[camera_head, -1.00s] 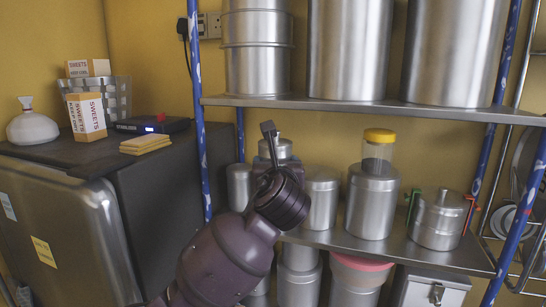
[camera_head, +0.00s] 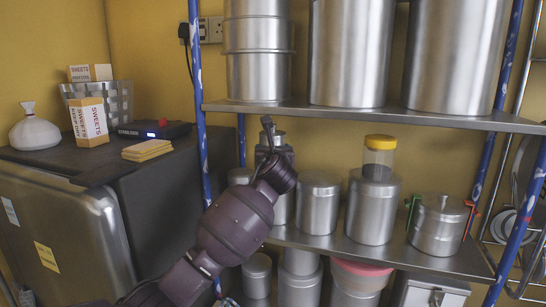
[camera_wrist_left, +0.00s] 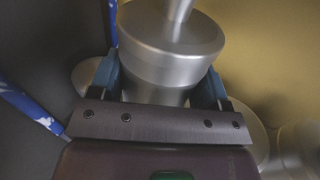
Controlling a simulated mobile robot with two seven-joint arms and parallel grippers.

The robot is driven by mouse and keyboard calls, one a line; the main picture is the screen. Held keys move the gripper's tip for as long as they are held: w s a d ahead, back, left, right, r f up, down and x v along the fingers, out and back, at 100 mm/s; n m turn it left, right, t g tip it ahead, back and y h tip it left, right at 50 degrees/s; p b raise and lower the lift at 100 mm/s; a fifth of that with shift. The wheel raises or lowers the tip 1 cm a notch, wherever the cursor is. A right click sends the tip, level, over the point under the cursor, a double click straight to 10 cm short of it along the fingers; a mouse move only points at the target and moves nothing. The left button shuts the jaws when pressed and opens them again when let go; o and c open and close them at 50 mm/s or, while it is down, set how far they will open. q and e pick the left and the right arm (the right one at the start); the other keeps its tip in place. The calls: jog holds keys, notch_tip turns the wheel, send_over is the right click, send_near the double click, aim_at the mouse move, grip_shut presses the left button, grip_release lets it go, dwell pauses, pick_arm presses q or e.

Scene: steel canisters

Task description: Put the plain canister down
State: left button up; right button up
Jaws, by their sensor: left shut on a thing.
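The plain canister is a steel cylinder with a lid and a top knob. My left gripper (camera_head: 274,152) is shut around it over the middle shelf (camera_head: 370,252). In the left wrist view the canister (camera_wrist_left: 165,65) sits upright between the two blue-grey fingers (camera_wrist_left: 163,85). In the head view my wrist hides much of the canister (camera_head: 285,207), and its lower part shows right of the wrist. I cannot tell whether its base touches the shelf. My right gripper is not in view.
A steel canister (camera_head: 318,205) stands close on the right, and another (camera_head: 239,176) on the left. A taller canister (camera_head: 373,208) bears a yellow-lidded jar (camera_head: 379,156). A pot (camera_head: 438,225) stands farther right. The upper shelf (camera_head: 350,113) is above the gripper.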

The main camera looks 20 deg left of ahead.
pick_arm(q)
jog(key=shift+s+f, duration=0.1)
jog(key=shift+f, duration=0.6)
jog(key=shift+f, duration=0.1)
jog(key=o, duration=1.1)
jog(key=shift+f, duration=0.1)
jog(key=shift+c, duration=0.2)
jog(key=shift+r, duration=0.2)
jog(key=b+v, duration=0.1)
jog(key=v, duration=1.1)
